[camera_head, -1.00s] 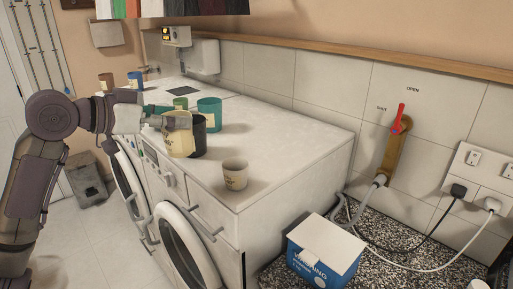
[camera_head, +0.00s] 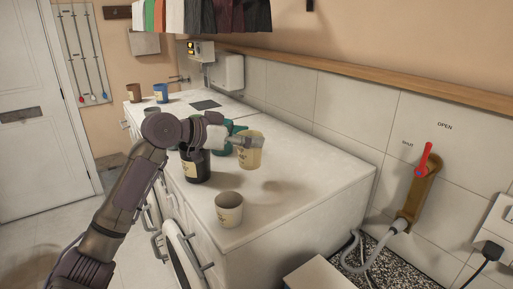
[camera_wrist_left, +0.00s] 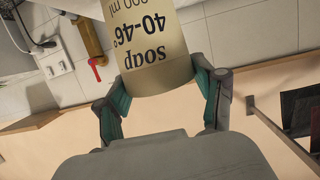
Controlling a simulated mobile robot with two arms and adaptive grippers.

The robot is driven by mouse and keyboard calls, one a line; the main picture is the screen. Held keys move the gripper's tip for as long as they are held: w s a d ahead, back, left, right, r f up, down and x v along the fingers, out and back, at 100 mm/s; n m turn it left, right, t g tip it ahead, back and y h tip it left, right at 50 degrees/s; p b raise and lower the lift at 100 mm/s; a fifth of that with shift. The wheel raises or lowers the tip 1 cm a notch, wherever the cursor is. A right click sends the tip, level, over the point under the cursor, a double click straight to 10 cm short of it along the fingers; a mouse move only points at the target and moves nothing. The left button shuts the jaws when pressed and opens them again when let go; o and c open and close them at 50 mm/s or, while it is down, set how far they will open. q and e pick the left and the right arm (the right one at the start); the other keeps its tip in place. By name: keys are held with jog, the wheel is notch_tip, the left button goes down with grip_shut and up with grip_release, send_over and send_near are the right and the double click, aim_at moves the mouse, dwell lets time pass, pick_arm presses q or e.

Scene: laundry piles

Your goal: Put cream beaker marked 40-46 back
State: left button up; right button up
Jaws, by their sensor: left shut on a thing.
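The cream beaker marked 40-46 (camera_head: 250,155) is between the fingers of my left gripper (camera_head: 246,142), which is shut on it. It is held above the white machine top (camera_head: 300,170), with a shadow on the top to its right. In the left wrist view the cream beaker (camera_wrist_left: 155,50) fills the space between the fingers (camera_wrist_left: 165,95). My right gripper is not in view.
A black beaker (camera_head: 196,170) and a teal beaker (camera_head: 222,145), partly hidden, stand left of the held one. A small pale cup (camera_head: 229,210) stands near the front edge. Brown (camera_head: 135,93) and blue (camera_head: 161,94) beakers stand at the far end. The right part of the top is clear.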

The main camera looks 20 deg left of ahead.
aim_at(256, 153)
pick_arm(q)
jog(key=w, duration=0.1)
jog(key=w+d+f, duration=0.1)
jog(key=shift+w+d+f+p, duration=0.15)
jog(key=shift+w+p, duration=0.15)
jog(key=shift+w+d+f, duration=0.1)
jog(key=shift+w+f, duration=0.1)
jog(key=shift+f+p, duration=0.3)
jog(key=shift+f, duration=0.1)
notch_tip(256, 153, down, 2)
jog(key=shift+s+f+p, duration=0.1)
jog(key=shift+f+p, duration=0.1)
jog(key=shift+p, duration=0.3)
jog(key=shift+f, duration=0.4)
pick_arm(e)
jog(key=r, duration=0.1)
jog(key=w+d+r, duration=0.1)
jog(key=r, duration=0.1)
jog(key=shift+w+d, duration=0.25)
pick_arm(q)
jog(key=shift+f, duration=0.15)
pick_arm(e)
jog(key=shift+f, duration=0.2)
pick_arm(q)
jog(key=o, duration=1.1)
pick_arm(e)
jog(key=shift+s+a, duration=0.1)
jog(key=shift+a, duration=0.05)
